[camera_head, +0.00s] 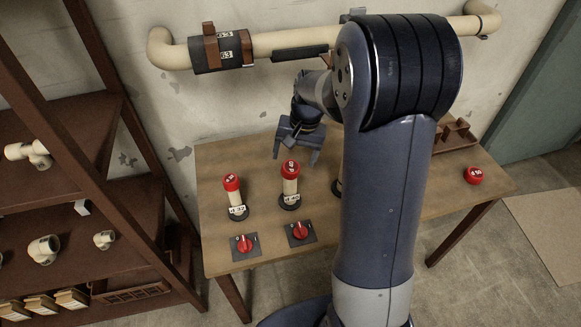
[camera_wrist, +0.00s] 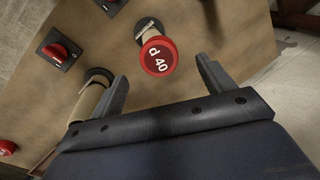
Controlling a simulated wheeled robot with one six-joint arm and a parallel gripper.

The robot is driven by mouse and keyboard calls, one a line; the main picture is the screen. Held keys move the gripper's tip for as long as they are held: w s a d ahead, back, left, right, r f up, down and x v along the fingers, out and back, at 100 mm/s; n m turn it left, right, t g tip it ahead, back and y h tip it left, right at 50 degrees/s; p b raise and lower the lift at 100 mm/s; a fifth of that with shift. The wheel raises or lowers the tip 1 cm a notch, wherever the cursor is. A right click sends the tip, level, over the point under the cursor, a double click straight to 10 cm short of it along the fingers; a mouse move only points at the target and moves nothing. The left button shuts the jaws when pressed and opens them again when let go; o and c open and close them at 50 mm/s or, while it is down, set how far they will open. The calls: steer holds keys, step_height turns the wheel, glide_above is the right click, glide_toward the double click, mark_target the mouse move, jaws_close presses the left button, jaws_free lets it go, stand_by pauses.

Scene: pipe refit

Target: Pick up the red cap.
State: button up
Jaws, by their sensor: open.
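Several red caps are in the head view. One red cap (camera_head: 231,182) tops the left cream post, and another red cap (camera_head: 290,168) tops the middle post (camera_head: 290,187). A third red cap (camera_head: 473,176) lies on the table's right side, off any post. My gripper (camera_head: 296,157) is open and empty, just above and behind the middle post. In the wrist view, a red cap marked d 40 (camera_wrist: 159,56) shows near the gap between my open fingers (camera_wrist: 161,69), with its post beyond it. I cannot tell if the fingers are level with it.
Red knobs (camera_head: 243,244) (camera_head: 299,231) sit on dark plates at the table's front. A brown tray (camera_head: 455,137) stands at the back right. A pipe (camera_head: 290,42) runs along the wall. A shelf (camera_head: 75,140) stands left.

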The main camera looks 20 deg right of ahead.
mark_target(292, 166)
steer(key=f, duration=0.2)
steer(key=a+f, duration=0.1)
steer(key=f, duration=0.1)
steer(key=shift+s+f, duration=0.1)
steer(key=shift+s, duration=0.05)
steer(key=shift+c, duration=0.4)
